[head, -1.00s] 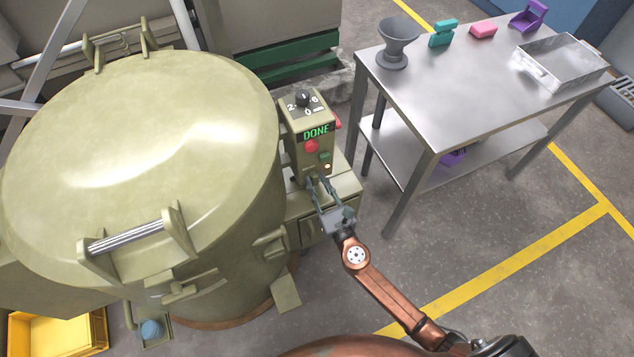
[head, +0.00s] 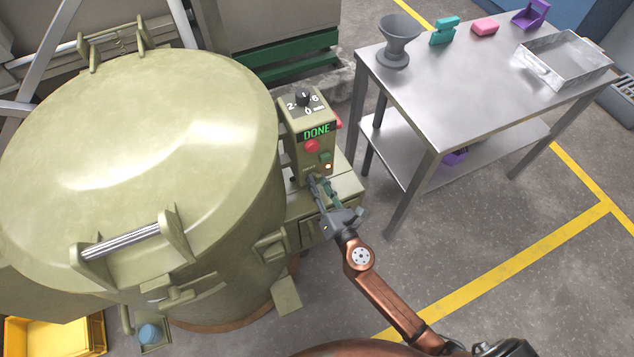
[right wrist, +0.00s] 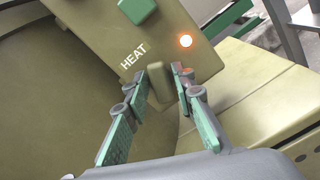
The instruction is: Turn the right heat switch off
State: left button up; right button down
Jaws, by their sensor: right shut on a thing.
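The control box (head: 294,122) stands beside the big drum (head: 140,150), with a green "DONE" display (head: 317,131) and a red button (head: 311,146). In the right wrist view the heat switch (right wrist: 160,84) is a small olive lever under the printed word HEAT, beside a glowing orange lamp (right wrist: 185,41). My right gripper (head: 316,180) is at the lower front of the box. Its fingers are closed in around the switch, one on each side, and shut on it. The exact contact is hard to see. My left gripper is in neither view.
A green button (right wrist: 136,11) is just above the HEAT label. A steel table (head: 450,90) to the right holds a grey funnel (head: 398,38), a metal tray (head: 563,60) and small coloured items. The floor between the table and my right arm is clear.

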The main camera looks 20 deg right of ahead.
jog(key=m, duration=0.3)
jog(key=shift+f+m+b, duration=0.15)
jog(key=shift+m+b, duration=0.2)
jog(key=shift+m, duration=1.05)
jog(key=shift+d+m, duration=0.1)
jog(key=shift+m, duration=0.7)
jog(key=m, duration=0.2)
jog(key=shift+m, duration=0.3)
jog(key=shift+f+m, duration=0.1)
jog(key=shift+m, duration=1.2)
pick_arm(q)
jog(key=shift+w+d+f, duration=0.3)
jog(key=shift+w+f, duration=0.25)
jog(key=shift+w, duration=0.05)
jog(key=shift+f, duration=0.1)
pick_arm(e)
jog(key=shift+f, duration=0.1)
